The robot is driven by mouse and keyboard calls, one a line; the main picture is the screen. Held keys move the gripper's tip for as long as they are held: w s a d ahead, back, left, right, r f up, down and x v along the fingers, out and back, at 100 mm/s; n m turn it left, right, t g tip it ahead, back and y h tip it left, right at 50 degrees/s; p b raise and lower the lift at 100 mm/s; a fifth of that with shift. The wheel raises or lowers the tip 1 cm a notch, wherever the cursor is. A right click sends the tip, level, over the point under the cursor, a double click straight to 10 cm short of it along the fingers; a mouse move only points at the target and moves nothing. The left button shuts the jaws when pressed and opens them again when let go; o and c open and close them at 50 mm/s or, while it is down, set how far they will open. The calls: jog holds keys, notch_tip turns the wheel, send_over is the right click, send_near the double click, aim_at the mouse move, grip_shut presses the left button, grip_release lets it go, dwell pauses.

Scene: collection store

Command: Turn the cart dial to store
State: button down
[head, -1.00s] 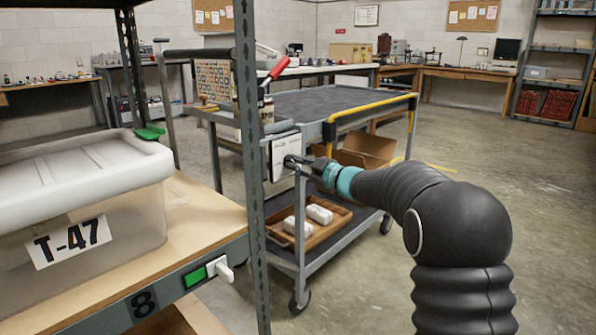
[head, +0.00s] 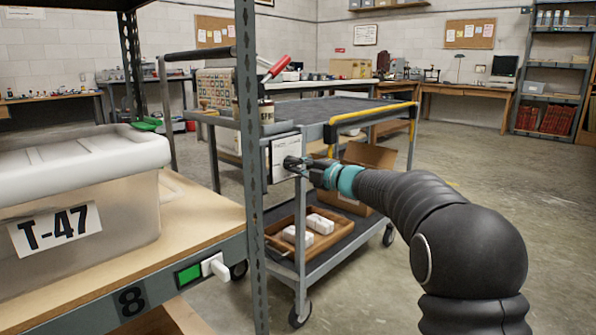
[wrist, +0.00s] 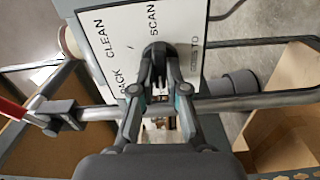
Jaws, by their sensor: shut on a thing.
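The cart (head: 345,105) stands beyond the near shelf post, with a white dial plate (head: 283,153) on its near end. My gripper (head: 296,163) reaches to this plate from the right. In the wrist view my gripper (wrist: 158,75) is shut on the dark dial knob (wrist: 157,52).
The shelf post (head: 250,190) stands close to the left of the plate. A clear bin (head: 85,260) labelled T-47 sits on the near shelf. A wooden tray (head: 335,240) with white blocks is on the cart's lower deck. Open floor (head: 480,190) lies to the right.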

jog(key=shift+f+n, duration=0.1)
jog(key=shift+n, duration=0.4)
jog(key=c, duration=1.2)
grip_release()
jog(key=v, duration=1.2)
jog(key=shift+s, duration=0.1)
